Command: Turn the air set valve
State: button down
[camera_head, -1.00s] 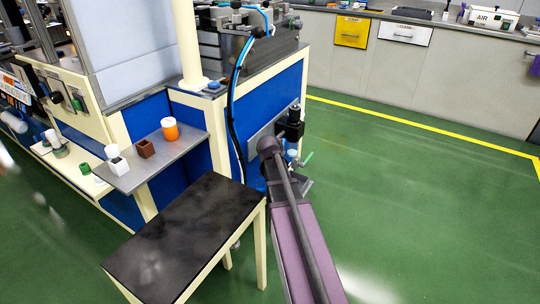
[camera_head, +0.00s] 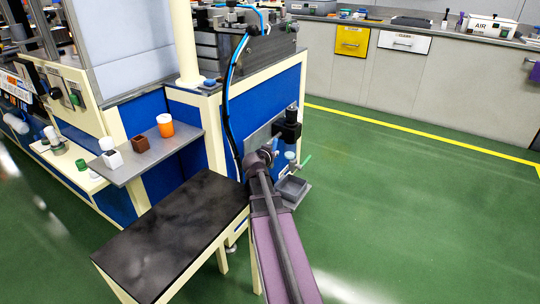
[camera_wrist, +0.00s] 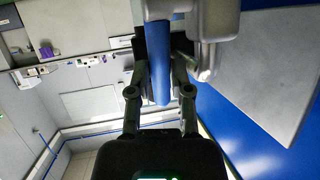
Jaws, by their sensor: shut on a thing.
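A pale grey fitting (camera_wrist: 217,20) is just beyond and to the right of the fingers. Which way the handle is turned is not clear.
A small grey tray (camera_head: 292,190) sticks out below the air set. A black-topped table (camera_head: 175,235) is left of my arm. A grey shelf (camera_head: 160,155) holds a brown box and an orange cup. Green floor to the right is clear.

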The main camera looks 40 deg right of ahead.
jog(key=shift+w+a, duration=0.1)
jog(key=shift+w, duration=0.15)
jog(key=c, duration=0.7)
grip_release()
jog(key=shift+o, duration=0.8)
jog(key=shift+s, duration=0.1)
